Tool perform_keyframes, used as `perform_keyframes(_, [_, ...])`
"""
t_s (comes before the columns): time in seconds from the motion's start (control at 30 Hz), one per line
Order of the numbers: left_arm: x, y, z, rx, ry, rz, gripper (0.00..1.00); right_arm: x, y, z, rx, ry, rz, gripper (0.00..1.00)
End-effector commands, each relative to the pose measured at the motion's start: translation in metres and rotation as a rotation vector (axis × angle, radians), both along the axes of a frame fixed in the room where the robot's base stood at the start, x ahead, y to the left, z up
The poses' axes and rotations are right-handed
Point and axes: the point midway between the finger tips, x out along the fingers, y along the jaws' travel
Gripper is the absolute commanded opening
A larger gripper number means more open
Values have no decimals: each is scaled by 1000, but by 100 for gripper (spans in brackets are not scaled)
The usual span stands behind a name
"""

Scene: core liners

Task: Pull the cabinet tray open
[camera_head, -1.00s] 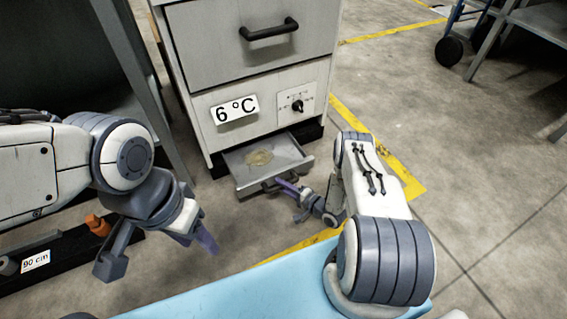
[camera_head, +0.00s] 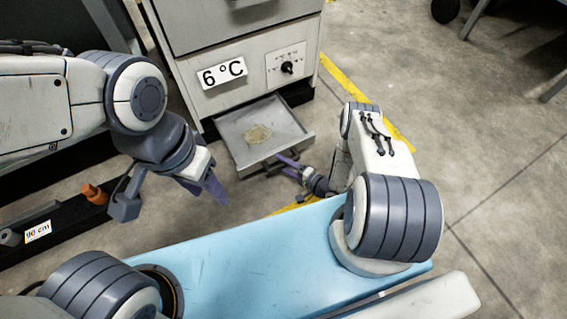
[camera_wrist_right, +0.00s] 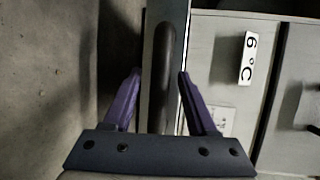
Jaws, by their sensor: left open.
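The grey cabinet tray (camera_head: 232,128) sticks out of the bottom of the cabinet, with a tan patch on its floor. Its dark handle (camera_wrist_right: 162,70) runs along the tray front. My right gripper (camera_head: 284,165) is at the handle. In the right wrist view its purple fingers (camera_wrist_right: 159,77) stand apart on either side of the handle. A gap shows between the left finger and the handle; the right finger is close to the tray front, contact unclear. My left gripper (camera_head: 212,186) is open and empty, in the air left of the tray.
The cabinet (camera_head: 245,45) carries a "6 °C" label (camera_head: 223,73) and a knob (camera_head: 287,68). A black rail (camera_head: 60,230) with an orange piece (camera_head: 95,194) lies at left. Floor right of the cabinet is largely clear, with yellow tape (camera_head: 345,85).

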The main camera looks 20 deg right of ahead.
Motion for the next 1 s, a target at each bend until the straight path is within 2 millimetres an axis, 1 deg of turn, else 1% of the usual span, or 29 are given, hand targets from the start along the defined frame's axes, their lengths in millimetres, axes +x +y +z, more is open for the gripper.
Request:
perform_keyframes(0.27, [0,0,0,0,0,0,50,0,0,0,-1,1,0,57])
perform_keyframes(0.37, [0,0,3,0,0,0,50,-4,-4,1,0,3,-2,57])
perform_keyframes(0.47, [0,0,8,0,0,0,50,-12,-10,4,0,3,-5,57])
perform_keyframes(0.7, [0,0,23,0,0,0,50,-47,-34,13,1,2,-11,57])
perform_keyframes(0.9, [0,0,29,0,0,0,50,-70,-49,17,1,1,-7,57])
perform_keyframes(1.0, [0,0,31,0,0,0,50,-78,-54,18,0,2,-5,57])
